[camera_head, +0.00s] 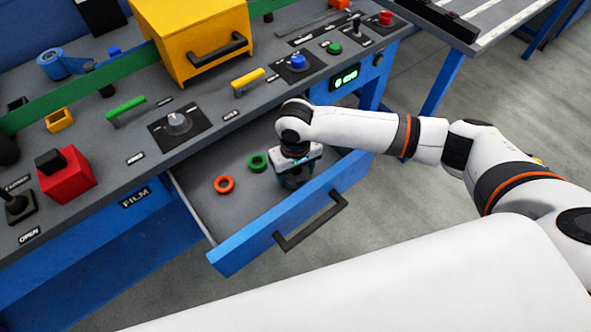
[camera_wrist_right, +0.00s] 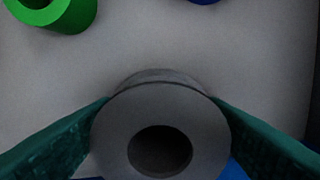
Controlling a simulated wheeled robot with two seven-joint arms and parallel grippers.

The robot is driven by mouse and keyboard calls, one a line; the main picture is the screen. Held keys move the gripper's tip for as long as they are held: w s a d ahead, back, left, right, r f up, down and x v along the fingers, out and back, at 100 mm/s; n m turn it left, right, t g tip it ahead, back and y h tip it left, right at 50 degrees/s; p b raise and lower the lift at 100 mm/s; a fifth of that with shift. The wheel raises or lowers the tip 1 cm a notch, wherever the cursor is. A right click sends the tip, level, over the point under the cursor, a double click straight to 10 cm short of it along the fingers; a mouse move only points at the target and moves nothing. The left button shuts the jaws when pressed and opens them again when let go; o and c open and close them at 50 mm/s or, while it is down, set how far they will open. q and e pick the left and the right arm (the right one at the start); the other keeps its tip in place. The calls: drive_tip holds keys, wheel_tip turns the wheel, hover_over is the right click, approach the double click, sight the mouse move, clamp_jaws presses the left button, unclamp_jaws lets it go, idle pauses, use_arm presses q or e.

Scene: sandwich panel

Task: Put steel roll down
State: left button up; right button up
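The steel roll (camera_wrist_right: 118,130) is a grey ring with a dark centre hole, seen end-on in the right wrist view. My right gripper (camera_head: 294,180) reaches down into the open drawer (camera_head: 206,216). In the right wrist view its two green fingers lie against the left and right sides of the roll, with no clear gap. In the head view the gripper hides the roll. I cannot tell whether the roll touches the drawer floor. My left gripper is not in view.
A green roll (camera_head: 257,162) and an orange roll (camera_head: 224,184) stand in the drawer to the gripper's left. The drawer's blue front (camera_head: 243,250) has a black handle (camera_head: 310,222). The panel (camera_head: 200,150) with buttons and a yellow box (camera_head: 190,40) lies behind. Drawer floor near the front left is bare.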

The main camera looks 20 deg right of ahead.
drive_tip(key=shift+o, duration=1.3)
drive_tip(key=shift+r, duration=0.1)
wheel_tip(320, 180, up, 12)
drive_tip(key=p, duration=0.1)
